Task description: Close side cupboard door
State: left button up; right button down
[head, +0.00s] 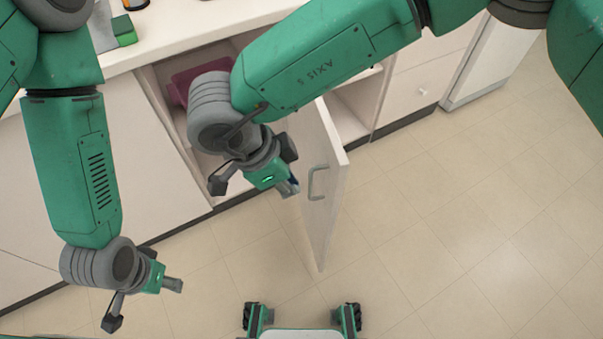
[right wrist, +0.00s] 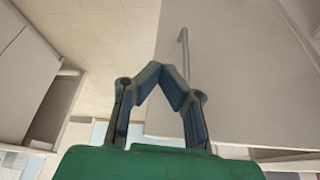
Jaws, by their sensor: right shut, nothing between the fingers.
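The side cupboard door (head: 329,165) stands open in the head view, swung out from the counter front, with a grey bar handle (head: 317,183) on its face. My right gripper (head: 291,187) is just left of the door, near the handle, shut and empty. In the right wrist view its fingertips (right wrist: 168,76) come together in front of the pale door panel (right wrist: 245,80), and the handle (right wrist: 184,48) shows beyond them. I cannot tell whether it touches the door. My left gripper (head: 173,285) hangs low at the left, away from the door; its fingers are too small to read.
The cupboard holds a dark red object (head: 186,84), partly hidden by my right arm. The white countertop (head: 180,33) carries a green item (head: 124,31). Drawers (head: 420,88) are right of the cupboard. The tiled floor (head: 450,230) right of the door is clear.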

aim_at(332, 204)
jog(key=d+f, duration=0.2)
jog(key=w+d+f+b, duration=0.1)
jog(key=d+f, duration=0.1)
jog(key=f, duration=0.1)
jog(key=d+f, duration=0.2)
jog(key=shift+w+d+f+b, duration=0.3)
jog(key=shift+w+d, duration=0.05)
jog(key=shift+w, duration=0.05)
jog(key=shift+a, duration=0.2)
